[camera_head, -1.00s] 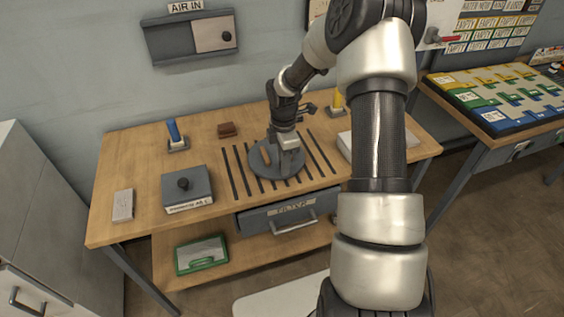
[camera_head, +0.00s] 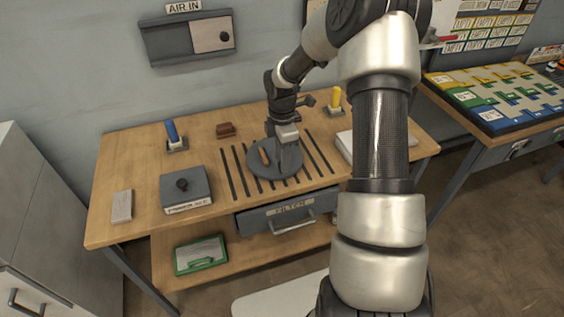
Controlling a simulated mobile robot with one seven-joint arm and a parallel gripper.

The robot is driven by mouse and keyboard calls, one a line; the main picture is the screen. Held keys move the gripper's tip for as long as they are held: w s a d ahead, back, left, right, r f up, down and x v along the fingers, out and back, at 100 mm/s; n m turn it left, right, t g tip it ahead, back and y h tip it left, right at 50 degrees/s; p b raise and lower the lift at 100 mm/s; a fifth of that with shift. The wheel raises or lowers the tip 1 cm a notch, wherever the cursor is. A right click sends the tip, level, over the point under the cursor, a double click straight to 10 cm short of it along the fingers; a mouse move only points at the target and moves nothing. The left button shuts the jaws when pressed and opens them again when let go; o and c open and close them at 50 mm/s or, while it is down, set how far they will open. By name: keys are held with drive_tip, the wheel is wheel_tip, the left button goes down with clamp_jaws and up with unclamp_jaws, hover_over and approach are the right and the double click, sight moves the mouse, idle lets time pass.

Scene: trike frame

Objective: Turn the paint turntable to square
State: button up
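The paint turntable (camera_head: 262,172) is a round grey disc set over dark slots in the wooden bench top. A small brown peg or handle (camera_head: 264,157) stands on its left part. My gripper (camera_head: 288,165) points down over the middle-right of the disc, just right of the brown peg. Its fingertips are hidden behind its own body, so I cannot tell whether they are open or touch anything. A grey upright part is seen under the gripper; I cannot tell if it belongs to the turntable.
A grey box with a black knob (camera_head: 184,187), a pale block (camera_head: 122,206), a blue-handled item (camera_head: 173,134), a brown block (camera_head: 226,130) and a yellow-handled item (camera_head: 335,101) stand on the bench. A filter drawer (camera_head: 284,215) is below.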

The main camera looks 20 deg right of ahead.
wheel_tip(320, 180, up, 15)
drive_tip(key=p, duration=0.1)
idle(0.5)
